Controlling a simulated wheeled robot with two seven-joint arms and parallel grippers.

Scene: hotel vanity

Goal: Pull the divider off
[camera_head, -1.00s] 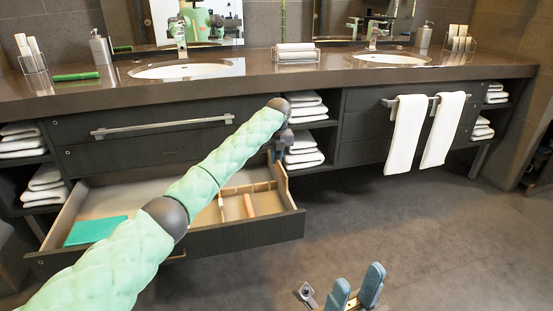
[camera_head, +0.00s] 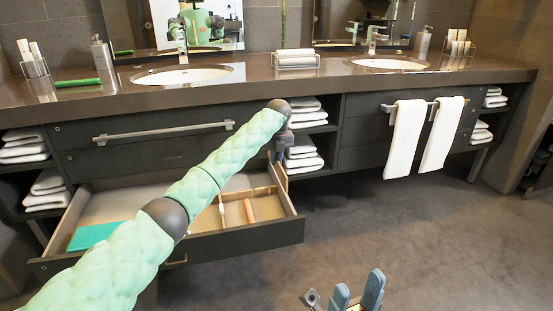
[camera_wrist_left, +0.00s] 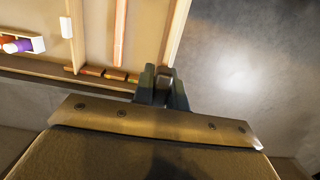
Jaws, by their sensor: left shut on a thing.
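A pale wooden divider (camera_head: 236,195) runs crosswise near the back of the right part of the open drawer. The drawer (camera_head: 230,241) has a dark front and light wooden walls. My left gripper (camera_head: 281,170) is at the drawer's back right corner. In the left wrist view, its dark fingers (camera_wrist_left: 163,87) are closed around a small piece at the end of the wooden strip, by the side wall. I take this piece for the divider; the fingers hide the exact contact. My right gripper (camera_head: 357,292) is empty over the floor, its two fingers apart.
The drawer holds a teal flat item (camera_head: 94,236), a white stick (camera_head: 221,207) and an orange bar (camera_head: 249,210). Folded towels (camera_head: 305,150) sit on shelves just right of my left gripper. The countertop (camera_head: 225,90) lies above. The floor at right is clear.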

